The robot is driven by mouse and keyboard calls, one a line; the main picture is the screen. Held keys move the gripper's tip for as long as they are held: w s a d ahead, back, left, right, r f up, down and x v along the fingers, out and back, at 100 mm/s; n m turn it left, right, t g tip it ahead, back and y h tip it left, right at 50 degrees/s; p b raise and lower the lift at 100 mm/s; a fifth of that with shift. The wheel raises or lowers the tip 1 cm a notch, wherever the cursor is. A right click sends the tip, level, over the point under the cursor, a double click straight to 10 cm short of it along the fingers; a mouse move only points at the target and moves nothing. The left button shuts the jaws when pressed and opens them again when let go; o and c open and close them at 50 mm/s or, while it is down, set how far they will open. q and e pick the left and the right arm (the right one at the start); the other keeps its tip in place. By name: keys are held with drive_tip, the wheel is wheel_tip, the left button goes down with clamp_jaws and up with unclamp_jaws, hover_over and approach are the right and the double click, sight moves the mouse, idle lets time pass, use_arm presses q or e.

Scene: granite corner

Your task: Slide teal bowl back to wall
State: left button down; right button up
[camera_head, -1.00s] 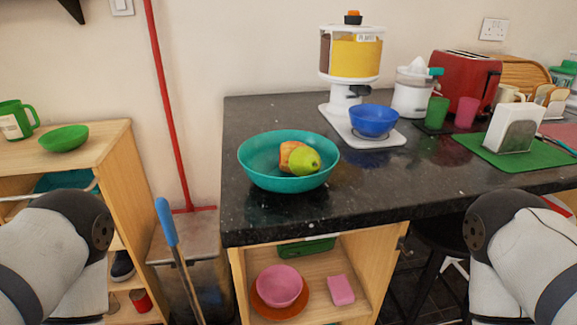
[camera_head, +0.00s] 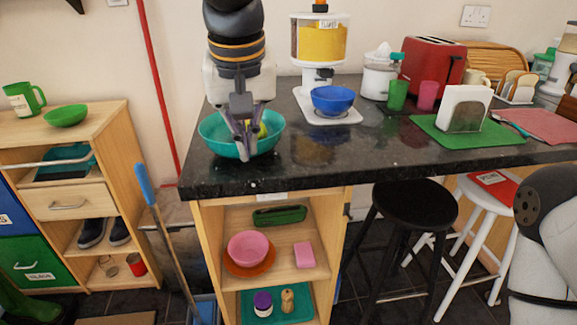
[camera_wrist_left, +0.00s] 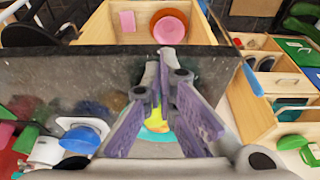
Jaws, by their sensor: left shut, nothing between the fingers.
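The teal bowl (camera_head: 212,135) stands upright on the dark granite counter near its left end, with a gap to the wall behind. In the head view, yellow-green fruit (camera_head: 262,130) shows inside it, partly hidden by my gripper; the fruit also shows in the left wrist view (camera_wrist_left: 157,118). My left gripper (camera_head: 243,152) points down, shut and empty, with its fingertips overlapping the bowl's near side. I cannot tell whether they touch it. In the left wrist view, the fingers (camera_wrist_left: 166,58) come together towards the counter's front edge. My right gripper is out of view.
The granite counter (camera_head: 330,160) is bare right of the bowl. A green mat (camera_head: 465,127) lies farther right. Open shelves (camera_head: 280,222) are below the counter.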

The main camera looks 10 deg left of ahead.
use_arm(q)
drive_tip(key=w+f, duration=0.2)
drive_tip(key=w+a+f, duration=0.1)
drive_tip(key=f, duration=0.1)
drive_tip(key=w+a+f, duration=0.1)
drive_tip(key=w+f, duration=0.1)
drive_tip(key=f, duration=0.1)
drive_tip(key=shift+w+f, duration=0.1)
drive_tip(key=shift+w, duration=0.6)
